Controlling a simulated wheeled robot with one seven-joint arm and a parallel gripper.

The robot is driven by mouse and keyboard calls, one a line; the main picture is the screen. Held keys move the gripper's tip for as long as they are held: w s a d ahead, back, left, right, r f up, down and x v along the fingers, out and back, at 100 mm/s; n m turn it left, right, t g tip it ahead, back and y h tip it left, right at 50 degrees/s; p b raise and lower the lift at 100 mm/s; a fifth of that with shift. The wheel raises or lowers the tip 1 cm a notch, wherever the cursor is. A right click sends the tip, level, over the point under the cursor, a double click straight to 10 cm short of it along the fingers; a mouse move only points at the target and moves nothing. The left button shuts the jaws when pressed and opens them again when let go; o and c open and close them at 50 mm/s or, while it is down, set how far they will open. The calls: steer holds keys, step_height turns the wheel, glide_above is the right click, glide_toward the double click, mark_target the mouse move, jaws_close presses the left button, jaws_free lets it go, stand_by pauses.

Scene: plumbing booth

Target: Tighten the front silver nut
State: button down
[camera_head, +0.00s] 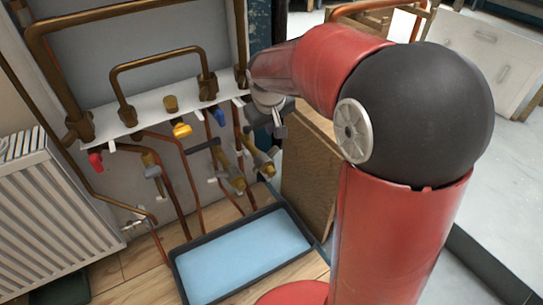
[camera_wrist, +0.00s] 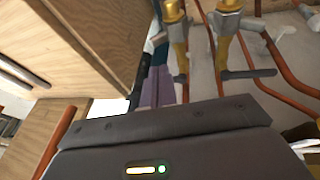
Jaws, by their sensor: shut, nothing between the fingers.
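I cannot tell for certain which fitting is the front silver nut. My gripper (camera_head: 279,130) is shut and empty, up and to the right of these valves and apart from them. In the wrist view its dark housing fills the bottom; its fingertips are not clearly visible there.
A blue-lined tray (camera_head: 178,268) lies on the wooden floor below the pipes. A white radiator (camera_head: 45,215) stands at left. A wooden panel (camera_head: 308,185) stands right of the valves, close to my arm. Copper pipes (camera_head: 184,175) run down beside the valves.

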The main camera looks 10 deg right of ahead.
mark_target(272, 150)
steer(key=b+x, duration=0.1)
steer(key=x, duration=1)
steer(key=shift+w+b, duration=0.1)
steer(key=shift+b, duration=0.2)
steer(key=shift+r, duration=0.1)
steer(key=shift+d+p, duration=0.15)
steer(key=shift+p, duration=0.2)
steer(key=shift+y, duration=0.3)
